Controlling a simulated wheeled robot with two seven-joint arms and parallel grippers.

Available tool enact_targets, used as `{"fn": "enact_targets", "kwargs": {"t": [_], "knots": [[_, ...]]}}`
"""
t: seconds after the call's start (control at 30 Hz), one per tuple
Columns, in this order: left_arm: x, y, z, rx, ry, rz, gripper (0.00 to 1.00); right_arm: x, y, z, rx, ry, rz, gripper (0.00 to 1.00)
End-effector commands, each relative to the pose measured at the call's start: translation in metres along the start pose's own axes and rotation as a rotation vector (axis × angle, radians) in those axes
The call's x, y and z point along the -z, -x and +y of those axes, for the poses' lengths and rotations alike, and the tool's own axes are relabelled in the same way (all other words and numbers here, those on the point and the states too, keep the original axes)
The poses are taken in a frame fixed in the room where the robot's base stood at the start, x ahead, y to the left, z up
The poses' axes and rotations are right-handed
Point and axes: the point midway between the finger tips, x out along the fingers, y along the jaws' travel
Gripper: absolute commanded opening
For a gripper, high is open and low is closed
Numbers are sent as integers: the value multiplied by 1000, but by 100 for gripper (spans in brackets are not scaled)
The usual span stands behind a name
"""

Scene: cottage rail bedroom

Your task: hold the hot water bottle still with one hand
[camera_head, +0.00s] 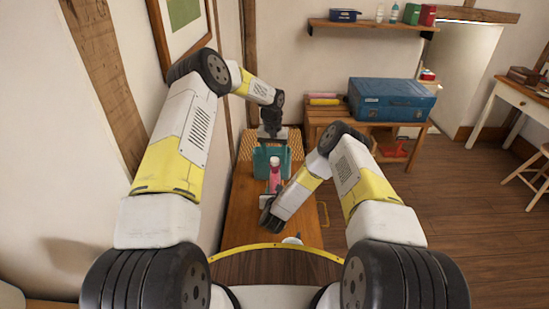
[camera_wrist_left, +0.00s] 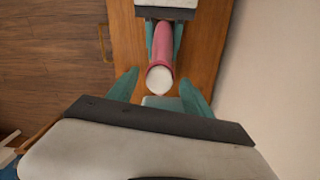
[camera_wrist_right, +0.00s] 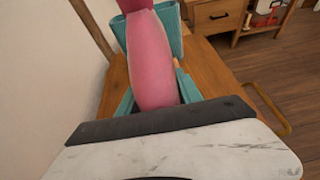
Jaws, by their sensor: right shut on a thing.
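The hot water bottle is pink with a white cap. It shows in the head view (camera_head: 275,172), the left wrist view (camera_wrist_left: 161,50) and the right wrist view (camera_wrist_right: 153,62), over the wooden table (camera_head: 240,205). My right gripper (camera_wrist_right: 155,100) has its teal fingers on both sides of the bottle's body and is shut on it. My left gripper (camera_head: 272,160) is open at the cap end, beyond the bottle in the head view. In the left wrist view its teal fingers (camera_wrist_left: 160,90) are spread apart near the cap, not closed on it.
A blue case (camera_head: 390,98) sits on a wooden cabinet (camera_head: 325,117) at the back right. A shelf (camera_head: 370,27) with small items hangs above. The wall stands close on the left. A desk (camera_head: 520,95) and open floor (camera_head: 450,190) are on the right.

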Motion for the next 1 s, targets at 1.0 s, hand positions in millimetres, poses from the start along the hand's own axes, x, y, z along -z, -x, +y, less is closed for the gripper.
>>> {"fn": "enact_targets", "kwargs": {"t": [1.0], "knots": [[0, 120, 0, 0, 0, 0, 59, 2, 1, 1, -3, 0, 4, 0]]}}
